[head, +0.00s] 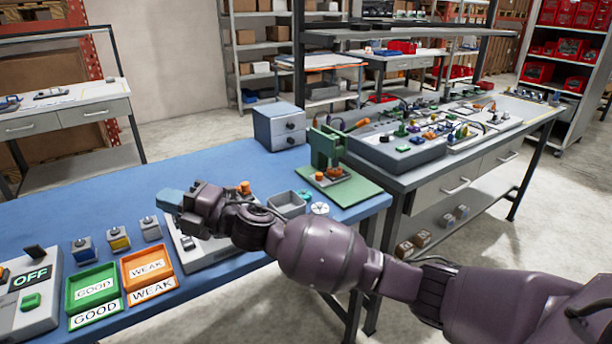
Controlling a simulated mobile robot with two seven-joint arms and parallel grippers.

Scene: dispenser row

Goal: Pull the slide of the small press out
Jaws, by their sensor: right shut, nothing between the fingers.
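The small press (323,143) is a green frame on a green base plate (354,192), at the right end of the blue table. Its slide appears to be the low grey part (343,178) at the foot of the frame, with orange pieces on and beside it. How far out it sits cannot be told. My right gripper (170,199) is shut and empty above the blue table, well to the left of the press and apart from it. Its arm crosses the table's front edge from the right. My left gripper is not in view.
A grey open bin (287,205) and a white round part (320,208) lie left of the press. A drawer box (279,127) stands behind. Green (93,287) and orange (146,266) trays lie front left. My right forearm partly hides a grey device (200,250).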

